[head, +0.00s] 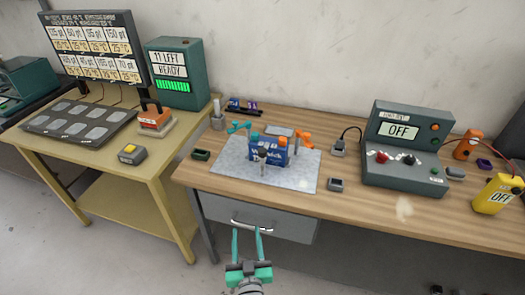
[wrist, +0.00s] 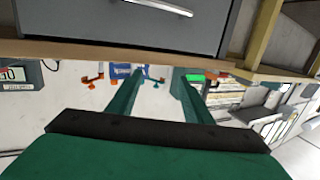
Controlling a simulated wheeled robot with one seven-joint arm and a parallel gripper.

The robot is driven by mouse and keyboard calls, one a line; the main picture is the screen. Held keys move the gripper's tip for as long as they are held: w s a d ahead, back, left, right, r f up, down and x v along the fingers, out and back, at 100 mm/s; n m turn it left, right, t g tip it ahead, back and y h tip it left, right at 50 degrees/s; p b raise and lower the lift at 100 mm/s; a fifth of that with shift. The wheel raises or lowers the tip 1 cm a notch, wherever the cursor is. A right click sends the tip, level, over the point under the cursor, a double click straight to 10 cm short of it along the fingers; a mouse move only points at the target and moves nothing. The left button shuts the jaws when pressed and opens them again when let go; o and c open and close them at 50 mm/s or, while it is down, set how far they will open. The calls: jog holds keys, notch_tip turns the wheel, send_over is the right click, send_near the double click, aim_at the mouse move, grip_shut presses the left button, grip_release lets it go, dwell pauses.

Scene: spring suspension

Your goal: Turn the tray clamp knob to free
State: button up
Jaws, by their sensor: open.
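My gripper (head: 247,231) is open and empty, with its two teal fingers apart. It is in front of the wooden bench, by the grey drawer (head: 258,220). It also shows in the wrist view (wrist: 154,78). A blue block (head: 268,149) stands on a light grey mat (head: 225,168) on the bench. A teal piece (head: 238,127) is to its left and an orange piece (head: 303,137) to its right. A small black-topped knob or post (head: 262,155) stands at its front. I cannot tell whether this is the tray clamp knob. Its turn position is too small to read.
A grey-green power box (head: 405,175) reading OFF and a yellow meter (head: 494,195) stand at the bench's right. The drawer handle (head: 252,226) juts forward.

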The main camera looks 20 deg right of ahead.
jog(key=w+d+r+h, duration=0.1)
jog(key=w+d+r, duration=0.45)
jog(key=w, duration=0.45)
jog(key=m+h, duration=0.1)
jog(key=m, duration=0.1)
send_near(263, 148)
jog(key=shift+w+d+f, duration=0.1)
jog(key=shift+w+f, duration=0.5)
jog(key=shift+w, duration=0.3)
jog(key=shift+w+d+r, duration=0.1)
jog(key=shift+w+d, duration=0.05)
jog(key=shift+w, duration=0.15)
jog(key=x, duration=1)
jog(key=shift+w+d+r, duration=0.1)
jog(key=shift+w+r, duration=0.05)
grip_shut()
